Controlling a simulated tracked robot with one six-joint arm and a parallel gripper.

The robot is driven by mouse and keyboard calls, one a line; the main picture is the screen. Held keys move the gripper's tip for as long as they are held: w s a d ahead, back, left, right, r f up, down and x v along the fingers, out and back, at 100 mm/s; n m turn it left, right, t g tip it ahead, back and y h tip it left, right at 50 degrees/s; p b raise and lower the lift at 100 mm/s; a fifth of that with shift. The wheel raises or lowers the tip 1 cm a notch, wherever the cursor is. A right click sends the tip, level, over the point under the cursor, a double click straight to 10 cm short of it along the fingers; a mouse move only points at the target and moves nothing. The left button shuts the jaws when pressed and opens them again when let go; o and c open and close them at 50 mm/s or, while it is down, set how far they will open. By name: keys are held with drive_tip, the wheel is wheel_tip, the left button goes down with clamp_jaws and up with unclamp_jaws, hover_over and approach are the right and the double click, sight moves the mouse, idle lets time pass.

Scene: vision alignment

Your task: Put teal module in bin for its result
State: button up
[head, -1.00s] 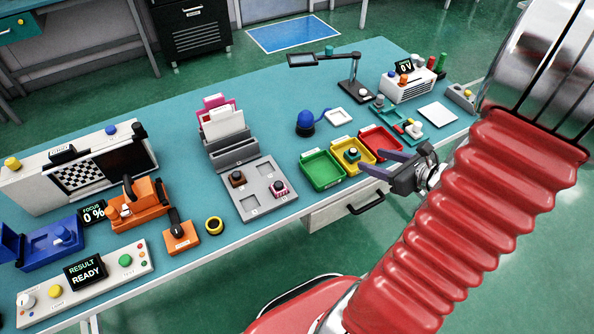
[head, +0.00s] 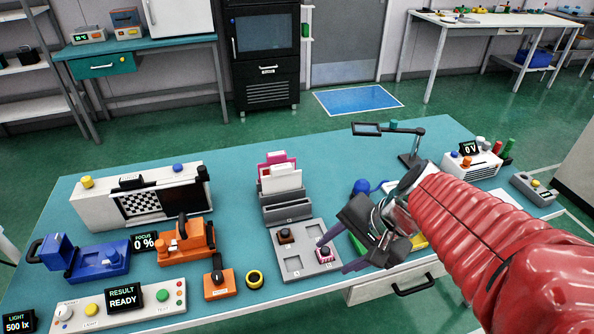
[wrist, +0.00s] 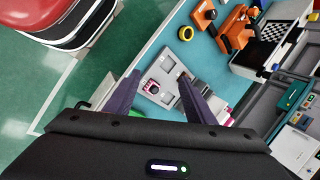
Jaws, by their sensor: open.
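The teal module does not show now; in the earlier head view a dark module with a green-teal top sits in the yellow bin. The yellow bin (head: 420,242) and the green bin (head: 357,244) are mostly hidden behind my gripper and arm, and the red bin is hidden. My gripper (head: 336,255) is open and empty, above the right side of the grey tray (head: 292,264), close to a pink module. In the wrist view the open fingers (wrist: 158,77) point towards the tray (wrist: 166,66).
The pink module (head: 324,254) and a brown module (head: 285,236) sit in the tray. The result panel (head: 124,298) reads READY. A card holder (head: 286,208) stands behind the tray. A magnifier (head: 408,150) stands behind the bins. A yellow ring (head: 254,279) lies left of the tray.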

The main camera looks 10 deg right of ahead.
drive_tip(key=s+a+r+n+t+h, duration=0.1)
drive_tip(key=s+a+r+n+h, duration=0.2)
drive_tip(key=r+n, duration=0.4)
drive_tip(key=shift+s+r+n+t+h, duration=0.3)
drive_tip(key=shift+n+h, duration=0.2)
drive_tip(key=shift+n, duration=1.3)
drive_tip(key=shift+a+f, duration=0.1)
